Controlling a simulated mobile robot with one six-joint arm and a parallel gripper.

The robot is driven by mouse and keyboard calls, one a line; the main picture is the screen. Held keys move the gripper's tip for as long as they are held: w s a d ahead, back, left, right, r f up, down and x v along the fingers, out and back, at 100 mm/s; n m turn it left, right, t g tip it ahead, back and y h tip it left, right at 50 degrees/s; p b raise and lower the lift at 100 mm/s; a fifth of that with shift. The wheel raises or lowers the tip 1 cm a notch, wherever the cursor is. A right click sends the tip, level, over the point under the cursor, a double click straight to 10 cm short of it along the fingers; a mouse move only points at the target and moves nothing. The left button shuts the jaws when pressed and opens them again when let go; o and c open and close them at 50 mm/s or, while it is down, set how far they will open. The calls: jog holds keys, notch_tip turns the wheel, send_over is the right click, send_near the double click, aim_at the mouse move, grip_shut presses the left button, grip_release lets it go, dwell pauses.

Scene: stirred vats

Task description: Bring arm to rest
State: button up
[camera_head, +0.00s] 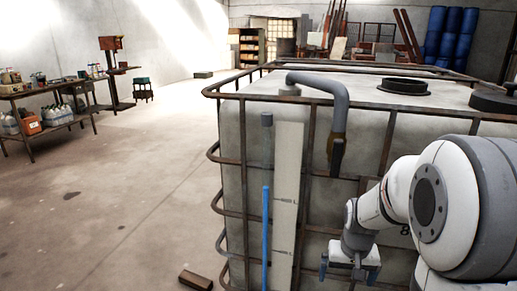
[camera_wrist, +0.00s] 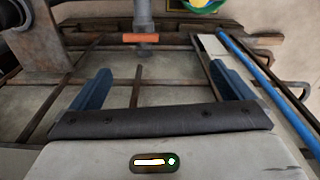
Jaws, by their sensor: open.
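My gripper (camera_head: 349,270) hangs low in front of the caged tank (camera_head: 340,225) at the lower right of the head view. In the wrist view its two blue fingers (camera_wrist: 160,84) stand wide apart with nothing between them. My arm comes in from the right edge of the head view, bent, and hides part of the tank's front.
The tank's bars (camera_head: 300,232) are close to the gripper. A grey bent pipe (camera_head: 338,95) and a blue level tube (camera_head: 266,235) run down its front. In the wrist view an orange handle (camera_wrist: 147,38) lies beyond the fingers. The floor (camera_head: 120,205) at left is mostly clear.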

jog(key=s+a+r+p, duration=0.2)
jog(key=s+r+p, duration=0.2)
jog(key=r, duration=0.4)
jog(key=s+a+r+n+t+p, duration=0.1)
jog(key=s+a+r+p, duration=0.2)
jog(key=r, duration=0.5)
jog(key=s+a+r+n+p, duration=0.1)
jog(key=s+a+r+p, duration=0.1)
jog(key=s+r+p, duration=0.4)
notch_tip(320, 180, up, 2)
jog(key=shift+s+a+r+t, duration=0.25)
jog(key=shift+s+a+t, duration=0.1)
jog(key=shift+s, duration=0.3)
jog(key=shift+c, duration=0.3)
